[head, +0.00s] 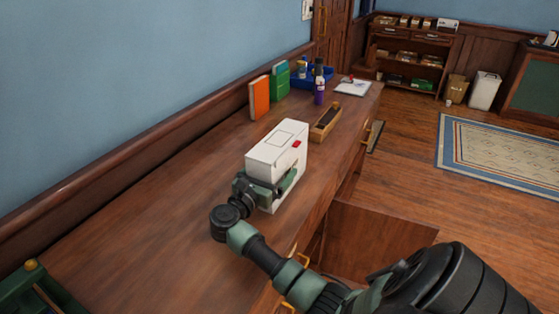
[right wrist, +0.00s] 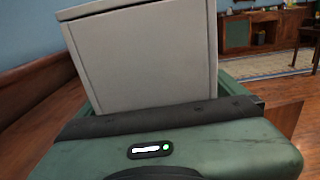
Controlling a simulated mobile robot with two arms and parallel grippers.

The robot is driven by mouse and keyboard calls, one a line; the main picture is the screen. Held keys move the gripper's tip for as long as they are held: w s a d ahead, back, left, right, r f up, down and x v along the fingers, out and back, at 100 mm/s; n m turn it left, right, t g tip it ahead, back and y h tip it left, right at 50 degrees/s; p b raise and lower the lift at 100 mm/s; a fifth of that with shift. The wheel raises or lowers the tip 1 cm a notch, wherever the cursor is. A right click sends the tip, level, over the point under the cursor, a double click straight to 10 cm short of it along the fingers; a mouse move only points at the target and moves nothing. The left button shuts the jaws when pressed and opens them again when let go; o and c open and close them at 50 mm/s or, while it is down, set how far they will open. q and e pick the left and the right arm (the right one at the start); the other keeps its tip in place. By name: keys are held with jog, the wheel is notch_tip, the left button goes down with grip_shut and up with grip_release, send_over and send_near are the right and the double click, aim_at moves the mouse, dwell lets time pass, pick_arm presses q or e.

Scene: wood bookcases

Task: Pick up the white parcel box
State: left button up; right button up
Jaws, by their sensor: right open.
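The white parcel box (head: 277,150) stands upright on the long wooden counter (head: 140,225), with a red mark near its top right edge. In the right wrist view the box (right wrist: 145,55) fills the upper middle, a plain pale face directly in front of the gripper body. My right gripper (head: 270,187) is open at the box's near side, low down, with green finger parts to the left and right of it. Whether the fingers touch the box cannot be told. The fingertips are hidden behind the box and gripper body in the right wrist view. My left gripper is not in view.
Behind the box are a wooden tray (head: 326,121), an orange book (head: 260,97), a green book (head: 280,82), a purple bottle (head: 319,90) and a blue bin (head: 323,74). A dark green object (head: 32,293) sits at the near left. The counter's middle left is clear.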

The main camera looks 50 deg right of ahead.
jog(key=c, duration=1.7)
jog(key=shift+c, duration=0.8)
jog(key=shift+r, duration=0.15)
